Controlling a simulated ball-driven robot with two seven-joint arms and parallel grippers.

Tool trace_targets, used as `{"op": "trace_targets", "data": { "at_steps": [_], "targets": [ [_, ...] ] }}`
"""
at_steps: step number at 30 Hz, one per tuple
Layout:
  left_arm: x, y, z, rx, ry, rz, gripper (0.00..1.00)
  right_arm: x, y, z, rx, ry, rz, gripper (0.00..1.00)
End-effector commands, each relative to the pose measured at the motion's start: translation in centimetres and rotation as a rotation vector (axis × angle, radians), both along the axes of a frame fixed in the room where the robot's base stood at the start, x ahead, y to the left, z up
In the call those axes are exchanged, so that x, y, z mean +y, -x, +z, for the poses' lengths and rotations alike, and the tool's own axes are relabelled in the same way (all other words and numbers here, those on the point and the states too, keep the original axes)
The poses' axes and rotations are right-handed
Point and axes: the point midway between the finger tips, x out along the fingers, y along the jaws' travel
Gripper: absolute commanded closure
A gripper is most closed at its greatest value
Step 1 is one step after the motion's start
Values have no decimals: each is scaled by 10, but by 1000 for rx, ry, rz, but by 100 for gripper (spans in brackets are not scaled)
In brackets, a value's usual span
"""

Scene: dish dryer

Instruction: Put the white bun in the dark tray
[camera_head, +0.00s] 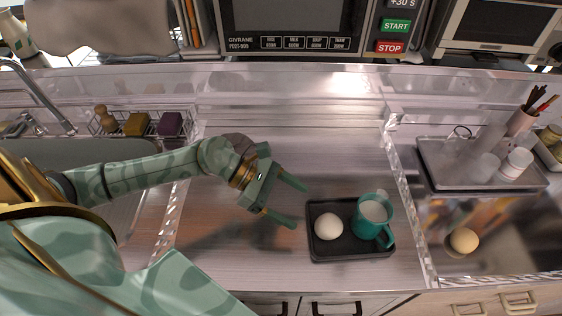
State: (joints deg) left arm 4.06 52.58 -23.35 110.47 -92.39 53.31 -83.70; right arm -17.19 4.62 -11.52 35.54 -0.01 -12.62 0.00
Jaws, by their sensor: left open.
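The white bun (328,227) lies in the left part of the dark tray (350,251), near the front of the metal counter. A teal mug (372,218) with white contents stands in the right part of the same tray. The bun and mug sit close side by side. My left gripper (300,204) is open and empty, just to the left of and behind the tray, with its fingers pointing right. It looks clear of the bun. My right gripper is not in view.
A brown round bun or ball (464,240) sits on the shiny surface at right. Behind it, a grey tray (500,181) holds glasses and cups. A sink is at left, a microwave (292,22) at the back. The counter's middle is clear.

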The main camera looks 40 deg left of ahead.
Motion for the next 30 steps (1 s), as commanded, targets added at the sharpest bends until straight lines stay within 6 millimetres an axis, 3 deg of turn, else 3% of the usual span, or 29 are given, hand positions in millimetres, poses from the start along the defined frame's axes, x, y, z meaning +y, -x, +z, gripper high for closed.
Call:
{"op": "trace_targets", "data": {
  "at_steps": [7,24,26,29,30],
  "targets": [
    [25,8,14,0,1,0,23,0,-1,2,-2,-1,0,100],
    [26,8,18,-1,2,0,23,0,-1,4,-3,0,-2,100],
    [26,8,27,-7,1,0,23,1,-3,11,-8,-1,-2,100],
    [26,9,63,-27,1,-1,23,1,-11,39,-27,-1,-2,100],
    [26,9,83,-38,1,0,23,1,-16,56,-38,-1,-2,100]
  ]
}}
